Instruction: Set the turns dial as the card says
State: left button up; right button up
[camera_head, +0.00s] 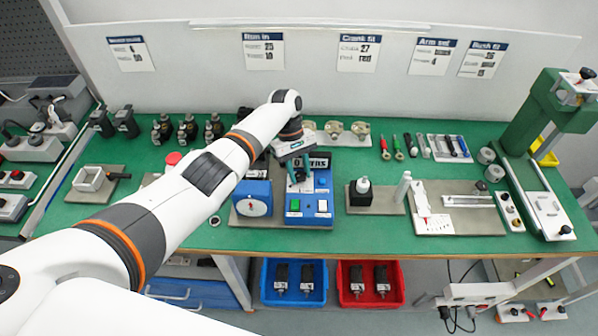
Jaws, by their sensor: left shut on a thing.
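A blue machine box (322,206) stands on a grey mat on the green bench, with a green and a white button on its front and a partly covered dark label behind. My left gripper (300,181) reaches down onto its upper face, shut on what appears to be the turns dial; the fingers hide the dial, so its setting cannot be read. My right gripper is not in view.
Other cards hang along the wall. A black block with a white-capped bottle (362,187) stands to the right, and a red button (173,159) to the left. A green press (545,115) stands far right. Bare green bench shows along the front.

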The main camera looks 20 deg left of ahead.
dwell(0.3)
pick_arm(q)
jog(key=o, duration=0.7)
jog(key=b+v, duration=0.2)
jog(key=v, duration=1)
jog(key=shift+d+r, duration=0.1)
